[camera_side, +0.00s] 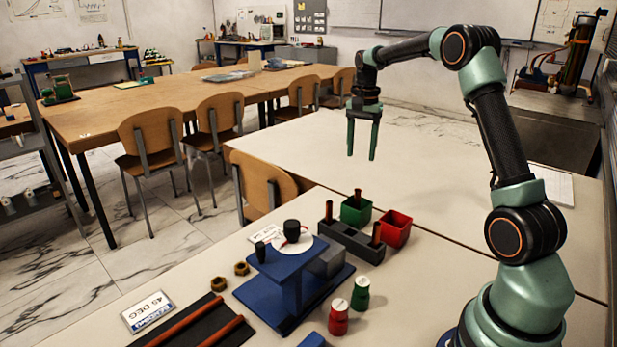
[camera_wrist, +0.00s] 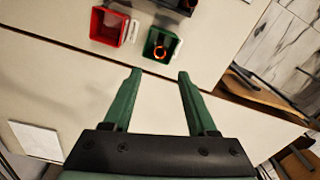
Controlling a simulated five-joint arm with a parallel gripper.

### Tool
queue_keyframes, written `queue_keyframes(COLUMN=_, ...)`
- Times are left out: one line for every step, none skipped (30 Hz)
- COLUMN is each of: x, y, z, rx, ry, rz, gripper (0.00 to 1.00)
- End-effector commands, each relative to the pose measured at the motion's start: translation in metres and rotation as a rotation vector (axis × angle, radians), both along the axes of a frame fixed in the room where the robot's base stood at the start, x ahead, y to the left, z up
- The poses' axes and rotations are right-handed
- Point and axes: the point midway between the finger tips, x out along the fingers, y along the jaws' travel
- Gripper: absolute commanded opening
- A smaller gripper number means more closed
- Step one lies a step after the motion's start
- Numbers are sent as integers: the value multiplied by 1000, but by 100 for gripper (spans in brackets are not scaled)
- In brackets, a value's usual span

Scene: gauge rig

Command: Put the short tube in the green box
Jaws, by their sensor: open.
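The green box (camera_side: 350,215) stands behind the dark rack in the side view, and it shows at the top of the wrist view (camera_wrist: 149,42). A brown tube (camera_side: 357,196) stands in it, its top above the rim; its round orange-edged end (camera_wrist: 160,52) shows inside the box in the wrist view. I take it for the short tube, but its full length is hidden. My gripper (camera_side: 361,157) is open and empty, pointing down, well above and behind the box. Its two green fingers also show in the wrist view (camera_wrist: 160,73), apart with nothing between them.
A red box (camera_side: 396,230) stands right of the green box. The dark rack (camera_side: 348,243) holds brown tubes (camera_side: 328,211). A blue stand (camera_side: 290,280), red and green bottles (camera_side: 339,318), brass rings and a mat with two long tubes lie nearer.

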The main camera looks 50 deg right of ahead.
Motion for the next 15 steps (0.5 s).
queue_keyframes(x=0, y=2, z=4, rx=-2, ry=-4, rz=8, gripper=58)
queue_keyframes(x=0, y=4, z=7, rx=-4, ry=-6, rz=18, gripper=58)
queue_keyframes(x=0, y=9, z=11, rx=-8, ry=-14, rz=36, gripper=58)
queue_keyframes(x=-1, y=14, z=15, rx=-11, ry=-20, rz=55, gripper=58)
queue_keyframes(x=-1, y=21, z=19, rx=-16, ry=-28, rz=82, gripper=58)
queue_keyframes(x=-2, y=31, z=26, rx=-25, ry=-42, rz=122, gripper=58)
queue_keyframes(x=-4, y=39, z=32, rx=-32, ry=-54, rz=157, gripper=58)
queue_keyframes(x=-6, y=49, z=38, rx=-40, ry=-67, rz=197, gripper=58)
queue_keyframes(x=-10, y=62, z=45, rx=-51, ry=-86, rz=252, gripper=58)
queue_keyframes(x=-13, y=72, z=51, rx=-60, ry=-99, rz=295, gripper=58)
queue_keyframes(x=-16, y=82, z=56, rx=-70, ry=-113, rz=338, gripper=58)
queue_keyframes(x=-22, y=95, z=61, rx=-81, ry=-131, rz=395, gripper=58)
queue_keyframes(x=-26, y=105, z=65, rx=-91, ry=-145, rz=438, gripper=58)
queue_keyframes(x=-31, y=114, z=68, rx=-100, ry=-158, rz=480, gripper=58)
queue_keyframes(x=-37, y=126, z=72, rx=-114, ry=-176, rz=537, gripper=58)
